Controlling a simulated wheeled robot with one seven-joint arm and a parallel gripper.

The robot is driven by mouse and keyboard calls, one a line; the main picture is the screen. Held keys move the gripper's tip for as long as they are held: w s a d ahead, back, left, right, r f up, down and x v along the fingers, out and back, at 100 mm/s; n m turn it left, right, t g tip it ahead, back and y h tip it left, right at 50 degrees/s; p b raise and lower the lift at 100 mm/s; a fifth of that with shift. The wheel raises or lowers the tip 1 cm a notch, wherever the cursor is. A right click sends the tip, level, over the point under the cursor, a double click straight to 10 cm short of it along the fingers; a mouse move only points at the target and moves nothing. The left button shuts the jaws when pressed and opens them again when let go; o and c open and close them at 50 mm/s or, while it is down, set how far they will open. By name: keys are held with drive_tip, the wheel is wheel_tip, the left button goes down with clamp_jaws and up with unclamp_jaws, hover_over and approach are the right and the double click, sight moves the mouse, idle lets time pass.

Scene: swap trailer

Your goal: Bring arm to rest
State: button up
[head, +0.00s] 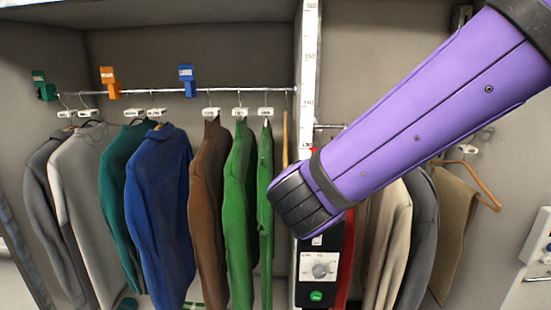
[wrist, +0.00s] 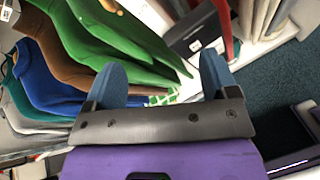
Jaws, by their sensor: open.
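My arm, purple with black joints, crosses the right half of the head view in front of the centre panel. In the head view the gripper itself does not show. In the wrist view my gripper (wrist: 162,82) shows two blue fingers set wide apart, with nothing between them. Beyond the fingers are green garments (wrist: 115,45) and a white and green patterned item (wrist: 160,98). I cannot tell how far the fingers are from the garments.
A rail (head: 230,90) carries grey, teal, blue (head: 158,210), brown (head: 210,190) and green garments (head: 240,190). Right of a post with a scale (head: 310,60) hang beige (head: 390,240) and grey garments. Dark floor (wrist: 270,90) shows at right.

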drive_tip(key=s+d+r+m+g+h, duration=0.2)
drive_tip(key=s+d+m+g, duration=0.1)
drive_tip(key=d+m, duration=0.6)
drive_tip(key=s+d+r+m+g+h, duration=0.1)
drive_tip(key=s+d+m+g, duration=0.4)
drive_tip(key=d, duration=0.6)
drive_tip(key=s+d+r+m+y, duration=0.1)
drive_tip(key=s+m+y, duration=0.1)
drive_tip(key=s+m, duration=0.3)
drive_tip(key=s+d+r+m+y, duration=0.1)
drive_tip(key=s+d+m+y, duration=0.1)
drive_tip(key=s+m, duration=0.3)
drive_tip(key=shift+d+m+t+y, duration=0.35)
drive_tip(key=shift+m+y, duration=0.45)
drive_tip(key=shift+m, duration=1.5)
drive_tip(key=shift+a, duration=0.1)
